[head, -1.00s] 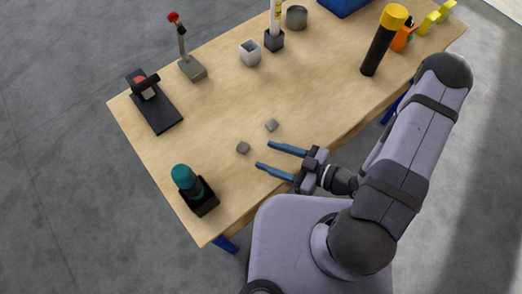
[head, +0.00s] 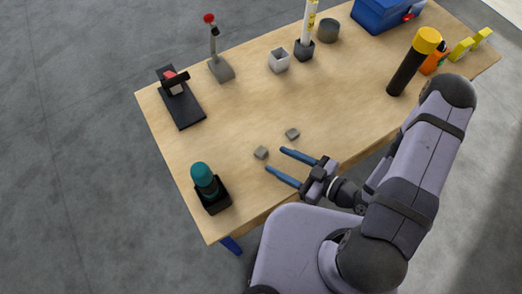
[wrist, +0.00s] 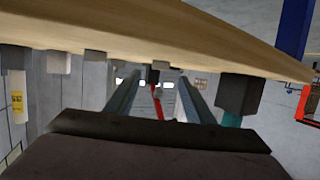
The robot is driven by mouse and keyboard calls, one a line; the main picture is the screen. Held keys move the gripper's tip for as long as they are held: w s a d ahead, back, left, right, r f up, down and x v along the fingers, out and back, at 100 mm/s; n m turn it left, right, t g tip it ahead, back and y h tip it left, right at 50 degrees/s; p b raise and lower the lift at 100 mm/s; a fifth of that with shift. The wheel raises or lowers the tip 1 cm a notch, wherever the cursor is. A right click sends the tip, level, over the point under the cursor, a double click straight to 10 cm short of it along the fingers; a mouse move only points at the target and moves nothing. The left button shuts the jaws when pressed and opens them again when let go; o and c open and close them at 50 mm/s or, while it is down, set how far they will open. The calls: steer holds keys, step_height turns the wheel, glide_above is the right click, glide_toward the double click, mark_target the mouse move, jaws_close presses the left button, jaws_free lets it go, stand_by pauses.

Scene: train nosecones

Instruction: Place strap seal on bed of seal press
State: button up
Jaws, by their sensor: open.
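Two small grey blocks, one nearer (head: 261,153) and one farther (head: 292,134), lie apart on the table; either could be the strap seal, I cannot tell which. A black flat-bedded device with a red part (head: 182,106) stands at the table's left; it may be the seal press. A grey stand with a red-knobbed lever (head: 217,62) is beside it, so I cannot be sure which is the press. My gripper (head: 275,160) is open and empty, its blue fingers close by the blocks at the table's near edge. The wrist view looks upside down, with fingers apart (wrist: 158,84).
A teal-topped bottle (head: 204,178) stands in a black holder at front left. The middle of the wooden table (head: 235,118) is clear.

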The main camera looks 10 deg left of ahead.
mark_target(261, 151)
steer(key=shift+p+x, duration=0.95)
steer(key=shift+x, duration=0.35)
steer(key=shift+p+x, duration=0.35)
steer(key=shift+x, duration=0.95)
steer(key=shift+c, duration=0.5)
steer(key=c, duration=1.1)
steer(key=shift+r, duration=0.15)
step_height(261, 151, up, 10)
steer(key=p, duration=0.3)
